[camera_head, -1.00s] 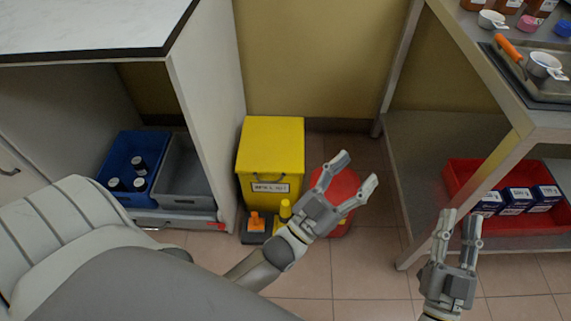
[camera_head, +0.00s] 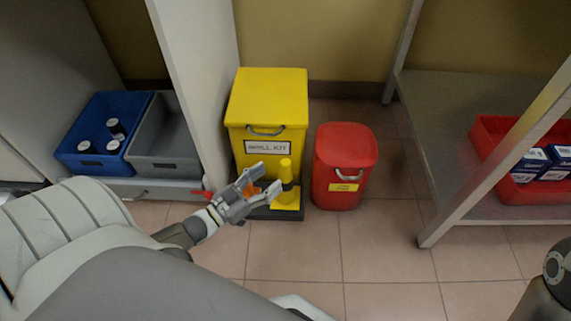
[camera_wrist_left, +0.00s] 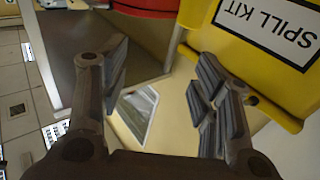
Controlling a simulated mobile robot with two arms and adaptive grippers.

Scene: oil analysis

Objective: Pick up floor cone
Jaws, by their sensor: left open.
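A yellow cone-shaped piece (camera_head: 286,186) with a dark band and a wide yellow base stands on the floor in front of the yellow spill kit bin (camera_head: 267,95). An orange piece (camera_head: 262,186) is beside it, partly hidden behind my left gripper. My left gripper (camera_head: 267,181) is open, just left of the yellow piece in the head view, with its fingers overlapping it there. Contact cannot be told. In the left wrist view the open fingers (camera_wrist_left: 160,85) hold nothing, and I cannot make out the cone. My right gripper is out of view.
A red lidded bin (camera_head: 344,165) stands right of the spill kit. A white cabinet wall (camera_head: 190,75) is on the left, with blue (camera_head: 75,150) and grey (camera_head: 160,145) crates beside it. A metal rack (camera_head: 440,220) stands at right. The tiled floor in front is clear.

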